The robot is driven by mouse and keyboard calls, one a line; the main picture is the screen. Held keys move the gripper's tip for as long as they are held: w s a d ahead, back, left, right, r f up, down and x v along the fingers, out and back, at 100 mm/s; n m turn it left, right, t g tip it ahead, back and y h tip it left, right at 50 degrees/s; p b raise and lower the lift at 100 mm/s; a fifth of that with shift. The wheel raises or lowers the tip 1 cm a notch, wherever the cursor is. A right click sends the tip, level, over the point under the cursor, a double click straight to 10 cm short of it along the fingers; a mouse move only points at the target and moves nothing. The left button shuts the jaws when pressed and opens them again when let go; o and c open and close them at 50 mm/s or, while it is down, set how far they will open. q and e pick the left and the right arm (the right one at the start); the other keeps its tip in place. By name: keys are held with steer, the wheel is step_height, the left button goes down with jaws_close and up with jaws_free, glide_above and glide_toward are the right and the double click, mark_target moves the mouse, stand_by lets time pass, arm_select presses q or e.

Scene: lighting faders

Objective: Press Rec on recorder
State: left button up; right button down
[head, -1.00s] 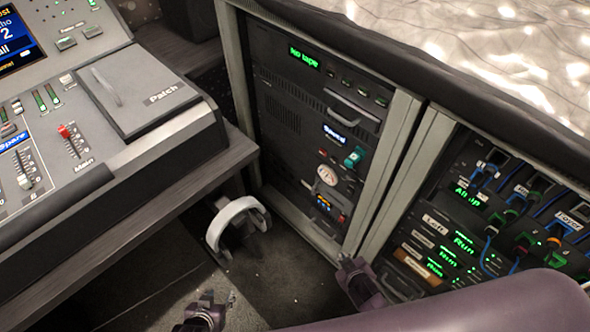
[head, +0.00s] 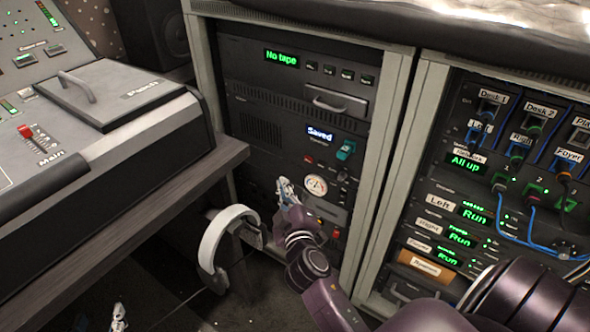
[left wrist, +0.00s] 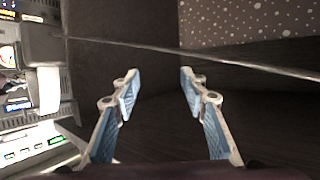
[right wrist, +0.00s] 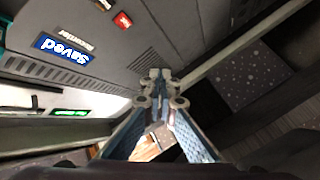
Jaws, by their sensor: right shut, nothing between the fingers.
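The left rack holds a unit with a lit "Saved" display (head: 320,134); a small label under it looks like "Recorder" but is hard to read. A small red button (head: 308,158) sits below that display. In the right wrist view the "Saved" display (right wrist: 62,48) is upside down, and a red button (right wrist: 122,21) shows beside it. My right gripper (head: 283,186) is shut and empty, low in front of the rack, left of the round dial; its tips also show in the right wrist view (right wrist: 160,82). My left gripper (left wrist: 158,80) is open and empty, low at the front left.
A "No tape" unit (head: 282,58) with small buttons is above. A teal switch (head: 346,149) and a round dial (head: 316,186) are nearby. The mixing desk (head: 120,130) stands at left, a white curved object (head: 212,245) below it. The right rack (head: 455,215) holds cables.

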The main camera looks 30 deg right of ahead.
mark_target(308, 159)
arm_select(q)
steer(key=shift+f, duration=0.1)
arm_select(e)
steer(key=shift+w+d, duration=0.1)
steer(key=shift+d, duration=0.05)
arm_select(q)
steer(key=s+a+f+g+y+p, duration=0.1)
steer(key=s+a+f+g, duration=0.1)
steer(key=f, duration=0.4)
steer(key=shift+s+g, duration=0.9)
steer(key=shift+s, duration=0.4)
arm_select(e)
steer(key=shift+w+d, duration=0.55)
steer(key=shift+d, duration=0.75)
steer(key=shift+w+d, duration=0.5)
steer(key=shift+d, duration=0.85)
steer(key=shift+w+d, duration=0.55)
steer(key=shift+d, duration=0.75)
arm_select(q)
steer(key=shift+p, duration=0.3)
arm_select(e)
steer(key=shift+d, duration=0.1)
arm_select(q)
steer(key=shift+s+f, duration=0.25)
steer(key=shift+s, duration=0.05)
arm_select(e)
steer(key=shift+w+d, duration=0.15)
steer(key=shift+d, duration=0.15)
